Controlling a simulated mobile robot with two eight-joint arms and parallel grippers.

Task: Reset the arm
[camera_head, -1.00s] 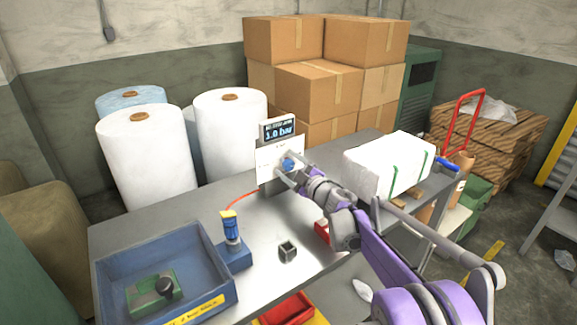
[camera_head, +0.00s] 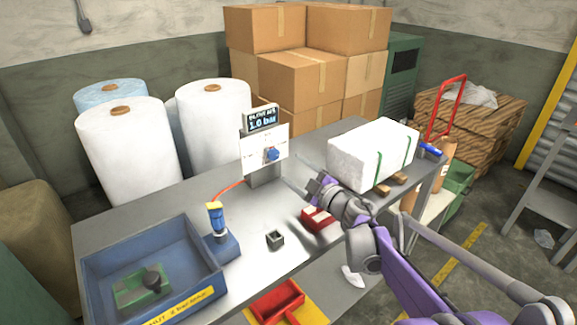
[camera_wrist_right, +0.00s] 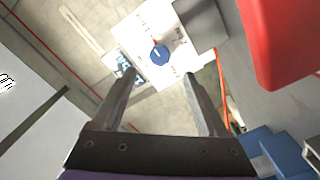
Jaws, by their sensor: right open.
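My right gripper (camera_head: 297,174) is open and empty over the table, to the right of the control panel (camera_head: 256,149) and apart from it. The white panel carries a blue knob (camera_head: 271,155) and a display (camera_head: 263,120) that reads 1.0 bar. In the right wrist view the open fingers (camera_wrist_right: 160,74) point toward the panel, and the blue knob (camera_wrist_right: 159,55) shows beyond the gap between them. My purple right arm reaches in from the lower right. My left gripper is not in view.
The grey table (camera_head: 180,203) holds a blue tray (camera_head: 217,258) with a green part, a blue-yellow device (camera_head: 216,220), a small dark cube (camera_head: 275,239), a red block (camera_head: 318,219) and a white strapped bale (camera_head: 350,158). White rolls and cardboard boxes stand behind.

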